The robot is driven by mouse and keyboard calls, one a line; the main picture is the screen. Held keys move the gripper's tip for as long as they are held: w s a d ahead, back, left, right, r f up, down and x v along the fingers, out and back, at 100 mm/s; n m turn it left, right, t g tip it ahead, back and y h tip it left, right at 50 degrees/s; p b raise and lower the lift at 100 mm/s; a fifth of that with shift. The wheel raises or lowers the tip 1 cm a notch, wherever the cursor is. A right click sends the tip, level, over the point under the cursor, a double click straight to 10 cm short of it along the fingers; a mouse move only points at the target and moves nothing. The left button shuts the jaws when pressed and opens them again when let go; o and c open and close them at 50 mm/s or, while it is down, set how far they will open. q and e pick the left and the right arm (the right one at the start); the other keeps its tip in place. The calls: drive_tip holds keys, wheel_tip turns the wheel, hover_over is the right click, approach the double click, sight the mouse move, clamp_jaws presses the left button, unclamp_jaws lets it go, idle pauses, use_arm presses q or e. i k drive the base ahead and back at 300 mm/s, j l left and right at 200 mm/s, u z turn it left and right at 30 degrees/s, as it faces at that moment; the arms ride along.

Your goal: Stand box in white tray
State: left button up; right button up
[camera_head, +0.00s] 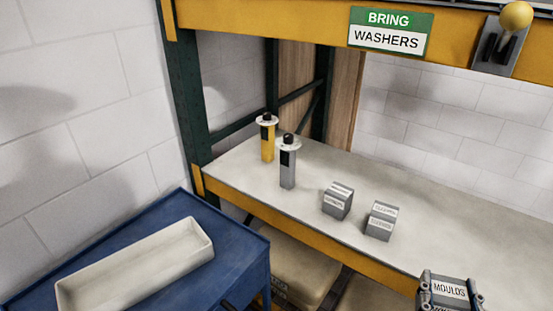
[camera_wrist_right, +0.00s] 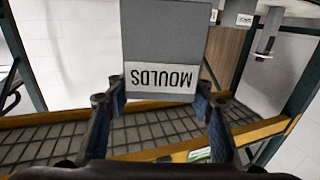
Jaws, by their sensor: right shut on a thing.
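My right gripper (camera_head: 450,298) is at the bottom right of the head view, shut on a grey box labelled MOULDS (camera_head: 448,290). In the right wrist view the box (camera_wrist_right: 162,45) sits between the two fingers of the gripper (camera_wrist_right: 163,103), its label upside down in the picture. The white tray (camera_head: 140,272) is long, shallow and empty. It lies on a blue cart at the lower left of the head view, well away from the held box. My left gripper is in neither view.
Two small grey labelled boxes (camera_head: 338,200) (camera_head: 381,221) stand on the shelf (camera_head: 440,185). A yellow cylinder (camera_head: 267,140) and a grey cylinder (camera_head: 288,165) stand further left. The blue cart (camera_head: 235,270) is beside the rack. A green BRING WASHERS sign (camera_head: 391,30) hangs on the upper beam.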

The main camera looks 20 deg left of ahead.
sight(143, 275)
drive_tip(key=j+u, duration=0.15)
drive_tip(key=u, duration=0.25)
drive_tip(key=j+u, duration=0.2)
drive_tip(key=u, duration=0.2)
drive_tip(key=j+u, duration=0.2)
drive_tip(key=u, duration=0.2)
drive_tip(key=j, duration=0.4)
